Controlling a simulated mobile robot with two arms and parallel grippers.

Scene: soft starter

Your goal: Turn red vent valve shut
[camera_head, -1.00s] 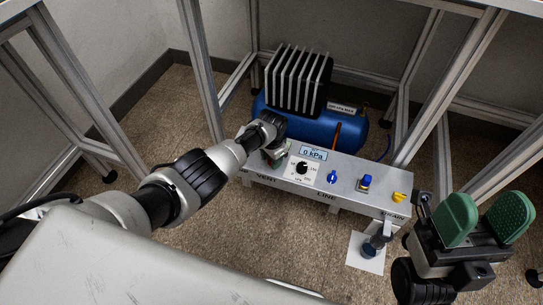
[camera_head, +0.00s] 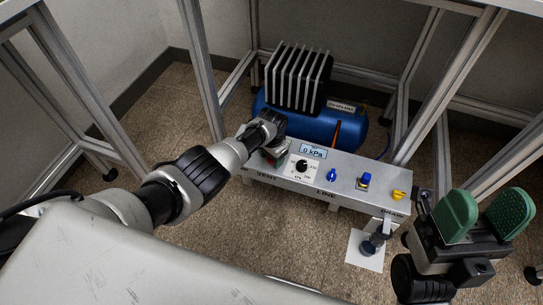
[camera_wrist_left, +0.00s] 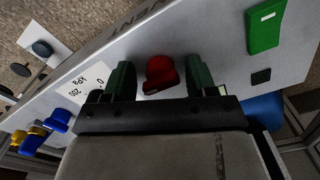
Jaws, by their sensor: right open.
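The red vent valve (camera_wrist_left: 160,72) is a rounded red knob on the grey panel, in the left wrist view. My left gripper (camera_wrist_left: 160,80) is open, with one green finger on each side of the red knob and a narrow gap at each side. In the head view my left gripper (camera_head: 273,152) is over the panel's left end by the VENT label and hides most of the valve. My right gripper (camera_head: 482,215) is open and empty, with green pads upward, to the right of the panel.
The grey panel (camera_head: 290,183) carries a 0 kPa display (camera_head: 312,152), a black dial (camera_head: 302,166), blue valves (camera_head: 364,181) and a yellow valve (camera_head: 398,195). A blue tank (camera_head: 345,132) stands behind. Metal frame legs (camera_head: 203,70) rise around it.

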